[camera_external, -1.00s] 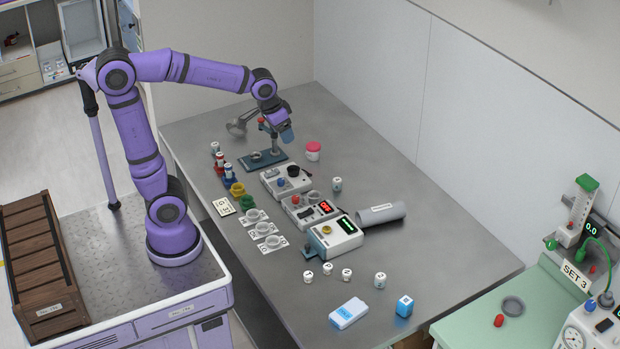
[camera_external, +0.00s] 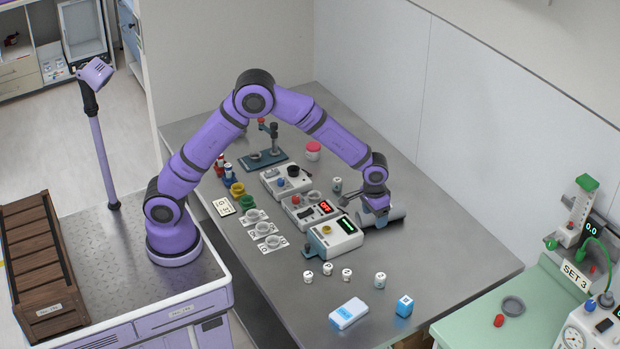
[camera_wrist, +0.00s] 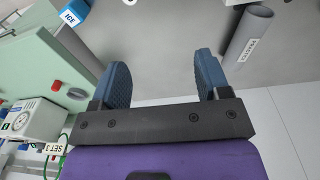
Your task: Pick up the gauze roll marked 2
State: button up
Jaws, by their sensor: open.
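My gripper (camera_external: 378,212) is by the grey tube, behind the rolls. The wrist view shows my gripper (camera_wrist: 162,78) open, with nothing between its fingers. A white piece (camera_wrist: 130,2) is cut off at that view's top edge.
The grey tube (camera_external: 393,213) lies beside a device with a green display (camera_external: 336,240). A white-blue pack (camera_external: 348,313) and a blue box (camera_external: 404,306) lie at the front. A green side table (camera_external: 460,330) stands at right. The table around the rolls is mostly clear.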

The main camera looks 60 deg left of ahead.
send_over(381, 276)
notch_tip(381, 276, down, 12)
jog(key=shift+g, duration=0.4)
jog(key=f, duration=0.5)
jog(key=shift+w+d+f, duration=0.15)
jog(key=shift+d, duration=0.1)
jog(key=shift+a+f, duration=0.15)
jog(key=shift+f, duration=1.15)
jog(key=shift+a+f, duration=0.15)
jog(key=shift+f, duration=1.15)
jog(key=c, duration=1)
jog(key=shift+r, duration=0.1)
